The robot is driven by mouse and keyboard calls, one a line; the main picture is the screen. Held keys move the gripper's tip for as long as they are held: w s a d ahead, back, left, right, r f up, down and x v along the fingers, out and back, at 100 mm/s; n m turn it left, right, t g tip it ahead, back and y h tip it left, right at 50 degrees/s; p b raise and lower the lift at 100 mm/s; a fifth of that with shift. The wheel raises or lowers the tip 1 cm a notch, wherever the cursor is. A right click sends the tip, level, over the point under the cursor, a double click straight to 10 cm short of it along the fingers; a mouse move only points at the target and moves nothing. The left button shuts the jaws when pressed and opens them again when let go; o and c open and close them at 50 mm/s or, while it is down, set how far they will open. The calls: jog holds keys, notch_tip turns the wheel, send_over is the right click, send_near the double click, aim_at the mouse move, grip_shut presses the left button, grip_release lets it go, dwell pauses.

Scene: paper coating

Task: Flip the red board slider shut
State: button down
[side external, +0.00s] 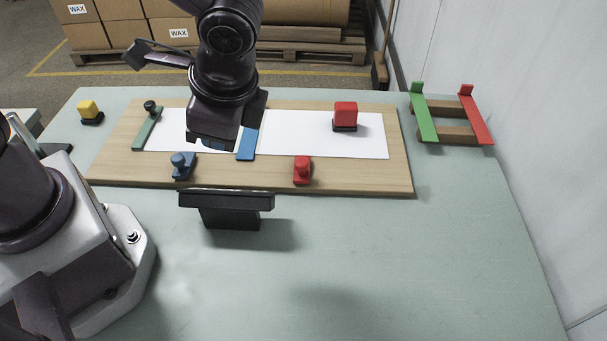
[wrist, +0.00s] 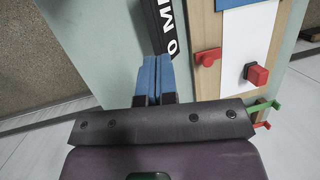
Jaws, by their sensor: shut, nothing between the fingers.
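The red board slider (side external: 302,172) is a small red piece with a raised knob at the front edge of the wooden board (side external: 350,180). In the wrist view the red slider (wrist: 208,57) lies on the board, right of my fingers. My gripper (side external: 211,142) is above the left-middle part of the board, left of and apart from the red slider. Its blue fingers (wrist: 154,64) are shut together with nothing between them. A white paper (side external: 290,135) lies on the board.
A red block (side external: 345,115) stands on the paper. A blue slider (side external: 182,165), blue strip (side external: 247,145) and green bar (side external: 148,128) are on the board. A black stand (side external: 228,205) is in front; a green-and-red rack (side external: 452,130) is at right. A yellow block (side external: 89,110) is at left.

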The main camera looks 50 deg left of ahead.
aim_at(302, 168)
jog(key=d+f+m+t+y, duration=0.2)
jog(key=d+f+m+y, duration=0.1)
jog(key=f, duration=0.3)
jog(key=w+d+f+m+t+y, duration=0.1)
jog(key=d+f+m+t+y, duration=0.1)
jog(key=f+m, duration=0.3)
jog(key=d+f+m+t+y, duration=0.2)
jog(key=d+f+m+y, duration=0.1)
jog(key=d+f+m, duration=0.1)
jog(key=shift+w+d+f+m+t+y, duration=0.15)
jog(key=shift+w+f+m+t, duration=0.1)
jog(key=shift+f, duration=0.4)
jog(key=shift+w+d+f+m+t+y, duration=0.15)
jog(key=shift+f+m, duration=0.1)
jog(key=shift+f, duration=0.4)
jog(key=shift+w+d+f+m+t, duration=0.2)
jog(key=shift+w+d+m+t, duration=0.3)
jog(key=shift+w+t, duration=0.1)
jog(key=shift+w+d+f+m+t, duration=0.15)
jog(key=shift+w+d+m+t, duration=0.2)
jog(key=shift+w+m+t, duration=0.2)
jog(key=shift+w+d+r+t+y, duration=0.3)
jog(key=shift+w+d+r+t, duration=0.2)
jog(key=shift+d+r+t, duration=0.25)
jog(key=shift+a+r+m, duration=0.2)
jog(key=shift+r+m, duration=0.15)
jog(key=x, duration=1.4)
jog(key=shift+a, duration=0.1)
